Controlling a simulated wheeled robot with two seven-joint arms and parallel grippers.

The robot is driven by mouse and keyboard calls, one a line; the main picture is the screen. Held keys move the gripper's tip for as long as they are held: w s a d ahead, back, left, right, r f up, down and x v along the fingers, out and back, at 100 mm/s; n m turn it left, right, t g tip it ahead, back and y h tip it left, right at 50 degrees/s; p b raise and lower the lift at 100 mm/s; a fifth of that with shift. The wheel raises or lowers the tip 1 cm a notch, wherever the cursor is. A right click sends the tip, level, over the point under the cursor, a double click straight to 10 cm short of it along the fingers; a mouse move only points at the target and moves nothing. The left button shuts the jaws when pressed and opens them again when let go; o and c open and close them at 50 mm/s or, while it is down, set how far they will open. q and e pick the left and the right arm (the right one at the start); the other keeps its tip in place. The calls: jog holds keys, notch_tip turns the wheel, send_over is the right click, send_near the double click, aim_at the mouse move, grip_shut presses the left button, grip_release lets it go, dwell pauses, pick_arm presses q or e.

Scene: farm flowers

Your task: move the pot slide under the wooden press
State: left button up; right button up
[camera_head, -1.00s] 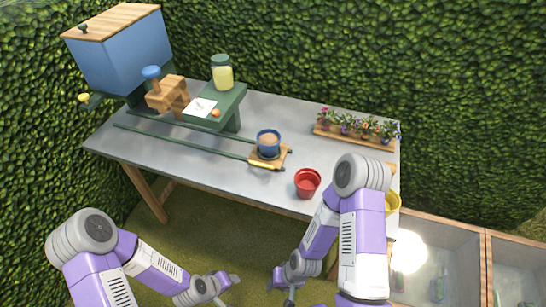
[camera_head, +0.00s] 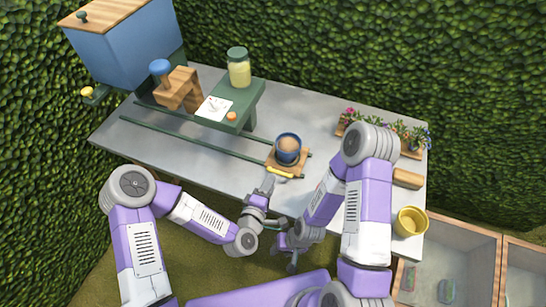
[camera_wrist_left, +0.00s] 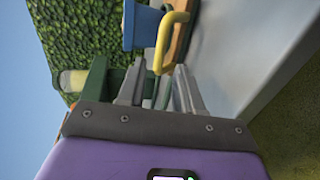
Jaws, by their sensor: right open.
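The pot slide (camera_head: 303,166) is a small wooden board at the right end of two green rails on the table. It carries a blue pot of soil (camera_head: 288,149) and has a yellow handle (camera_head: 280,172) on its near edge. The handle also shows in the left wrist view (camera_wrist_left: 171,34), just beyond my left fingertips. My left gripper (camera_head: 268,184) is open and empty, close beside the handle. The wooden press (camera_head: 180,88), with a blue knob (camera_head: 160,67), stands at the left end of the rails. My right gripper (camera_head: 289,257) is open and empty, below the table's front edge.
A green stand (camera_head: 248,98) beside the press holds a jar (camera_head: 238,68) and a white card. A blue bin (camera_head: 125,45) stands back left. Flowers (camera_head: 385,128) and a yellow pot (camera_head: 410,221) are at right. The table between the rails is clear.

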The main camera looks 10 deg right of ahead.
aim_at(276, 173)
pick_arm(q)
jog(key=shift+b+x, duration=0.3)
jog(key=shift+x, duration=3.15)
jog(key=shift+s+d, duration=0.1)
jog(key=shift+c, duration=0.5)
grip_shut()
